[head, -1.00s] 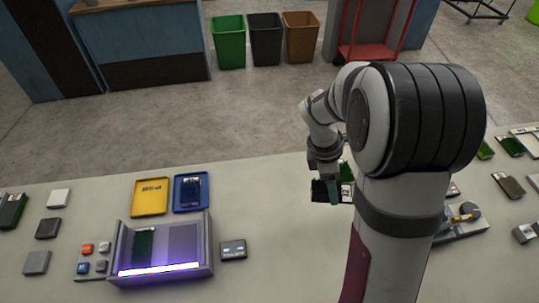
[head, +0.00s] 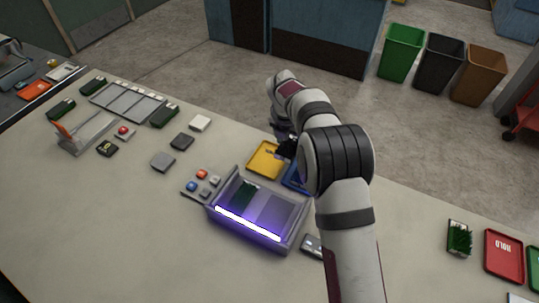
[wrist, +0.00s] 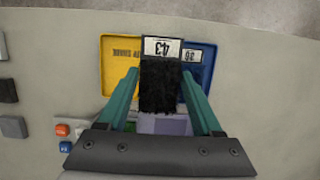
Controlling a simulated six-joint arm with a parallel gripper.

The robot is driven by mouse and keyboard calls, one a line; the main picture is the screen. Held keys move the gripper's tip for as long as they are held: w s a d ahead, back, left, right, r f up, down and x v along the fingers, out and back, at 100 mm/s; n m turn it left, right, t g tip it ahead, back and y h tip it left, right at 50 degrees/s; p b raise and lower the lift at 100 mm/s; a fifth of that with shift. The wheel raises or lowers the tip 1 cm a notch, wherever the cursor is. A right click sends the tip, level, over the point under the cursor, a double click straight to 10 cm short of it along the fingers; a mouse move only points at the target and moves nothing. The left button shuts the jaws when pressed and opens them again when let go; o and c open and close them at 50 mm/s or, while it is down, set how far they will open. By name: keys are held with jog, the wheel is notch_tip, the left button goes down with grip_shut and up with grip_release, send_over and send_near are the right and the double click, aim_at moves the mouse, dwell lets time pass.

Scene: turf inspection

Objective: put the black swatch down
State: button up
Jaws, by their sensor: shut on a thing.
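The black swatch (wrist: 160,88) is a dark, furry piece with a white label end marked 43. My gripper (wrist: 160,74) is shut on it, one teal finger along each side. In the wrist view it hangs in front of the gap between the yellow tray (wrist: 112,88) and the blue tray (wrist: 208,64). In the head view the yellow tray (head: 262,166) is left of my gripper (head: 284,143), and the blue tray (head: 292,181) is partly behind my arm. The blue tray holds a labelled piece (wrist: 189,56). I cannot tell the swatch's height.
A grey lit box (head: 290,243) with a dark green piece (head: 242,195) stands just in front of the trays. Small buttons (head: 202,174) are at its left. Grey and white blocks (head: 181,141) lie further left. A red tray (head: 503,253) is at right. The front-left table is clear.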

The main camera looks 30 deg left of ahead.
jog(key=a+f, duration=0.1)
jog(key=a, duration=0.1)
jog(key=a+f, duration=0.1)
jog(key=a, duration=0.1)
jog(key=a+f, duration=0.1)
jog(key=a, duration=0.1)
jog(key=shift+s+f, duration=0.35)
jog(key=shift+a+f, duration=0.15)
jog(key=shift+f, duration=1.95)
jog(key=shift+f, duration=0.1)
jog(key=o, duration=1.1)
jog(key=shift+o, duration=0.2)
